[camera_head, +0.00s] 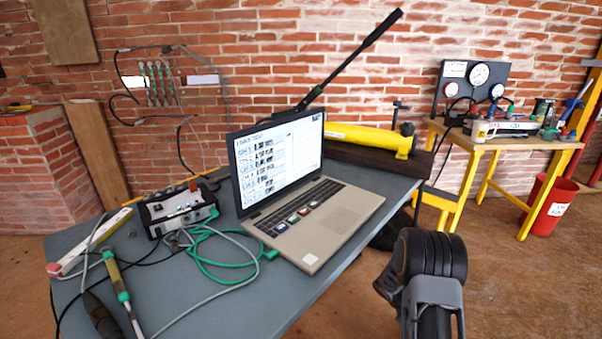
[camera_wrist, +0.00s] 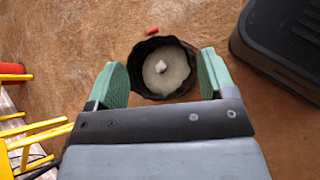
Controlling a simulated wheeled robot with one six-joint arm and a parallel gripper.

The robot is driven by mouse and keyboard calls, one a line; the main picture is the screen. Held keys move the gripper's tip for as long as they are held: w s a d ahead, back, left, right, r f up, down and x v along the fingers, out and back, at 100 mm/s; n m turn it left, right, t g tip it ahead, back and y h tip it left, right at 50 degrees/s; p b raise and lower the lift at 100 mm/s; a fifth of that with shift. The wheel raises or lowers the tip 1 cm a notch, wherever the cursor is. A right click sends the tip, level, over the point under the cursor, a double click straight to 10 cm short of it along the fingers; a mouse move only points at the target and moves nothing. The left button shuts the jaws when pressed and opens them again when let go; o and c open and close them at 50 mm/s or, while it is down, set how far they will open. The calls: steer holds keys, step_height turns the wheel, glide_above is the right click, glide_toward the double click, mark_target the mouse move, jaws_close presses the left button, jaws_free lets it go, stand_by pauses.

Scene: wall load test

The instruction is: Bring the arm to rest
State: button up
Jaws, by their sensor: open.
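My gripper (camera_wrist: 164,82) shows in the wrist view with its two green fingers wide apart. It is open and nothing is between the fingers. It points down at the brown floor (camera_wrist: 100,30). A black round container (camera_wrist: 137,75) with pale grey contents stands below, seen between and beyond the fingertips. I cannot tell the exact height gap. In the head view my dark arm (camera_head: 430,265) stands at the lower right, right of the table; my gripper's fingers are hidden there.
A grey table (camera_head: 335,270) holds an open laptop (camera_head: 315,220), a meter box (camera_head: 178,208), cables and a yellow cylinder (camera_head: 365,139). A yellow-legged bench (camera_head: 480,165) with gauges and a red bucket (camera_head: 547,205) stand at right. A small red object (camera_wrist: 152,31) lies on the floor.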

steer(key=a+r+m+t+y+p, duration=0.1)
steer(key=a+r+p, duration=0.25)
steer(key=r, duration=0.55)
steer(key=a+r+m+t+y+p, duration=0.1)
steer(key=a+r+t+p, duration=0.2)
steer(key=r, duration=0.7)
steer(key=a+r+m+y+p, duration=0.1)
steer(key=a+r+p, duration=0.35)
steer(key=r, duration=0.45)
steer(key=s+a+r+m+t+y+p, duration=0.1)
steer(key=s+a+r+t+p, duration=0.1)
steer(key=r, duration=0.6)
steer(key=s+a+r+m+t+y+p, duration=0.1)
steer(key=s+a+r+t+y+p, duration=0.1)
steer(key=a+r+p, duration=0.4)
steer(key=s+a+r+m+t+y+p, duration=0.1)
steer(key=s+a+r+t+y+p, duration=0.1)
steer(key=s+a+r+p, duration=0.2)
steer(key=w+p+v, duration=0.1)
steer(key=p+v, duration=0.2)
steer(key=v, duration=0.3)
steer(key=shift+r, duration=0.25)
steer(key=shift+a+r+m, duration=0.15)
steer(key=shift+m, duration=0.15)
